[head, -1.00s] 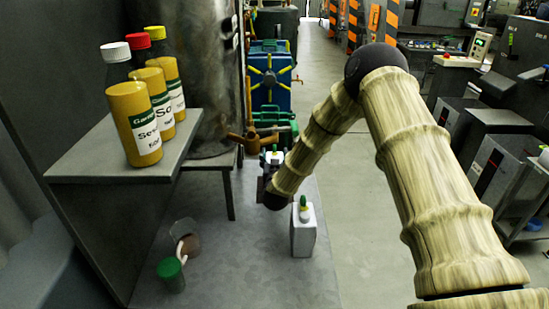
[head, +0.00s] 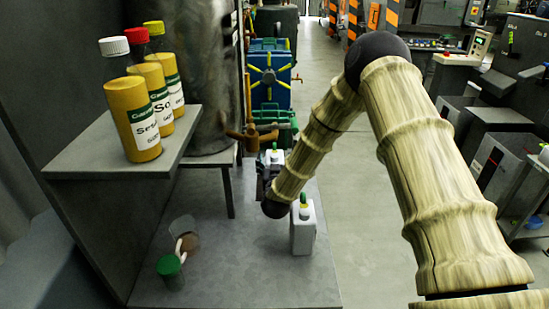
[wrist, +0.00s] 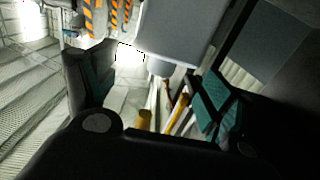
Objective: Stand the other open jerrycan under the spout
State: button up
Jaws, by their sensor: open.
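One white jerrycan (head: 303,232) with a green and yellow top stands upright on the grey platform, just right of my wrist. A second white jerrycan (head: 275,158) with a green top shows farther back, beside my gripper and close to the brown spout valve (head: 250,136). My gripper (head: 265,182) is largely hidden behind my own arm in the head view. In the wrist view my gripper (wrist: 152,88) has its two fingers wide apart. I cannot tell whether the far jerrycan lies between them or exactly under the spout.
A shelf (head: 85,165) at the left carries yellow bottles (head: 136,115). A large metal drum (head: 205,75) stands behind it. The floor to the right is open.

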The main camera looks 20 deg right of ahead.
jog(key=b+v, duration=0.1)
jog(key=v, duration=0.6)
jog(key=shift+s, duration=0.35)
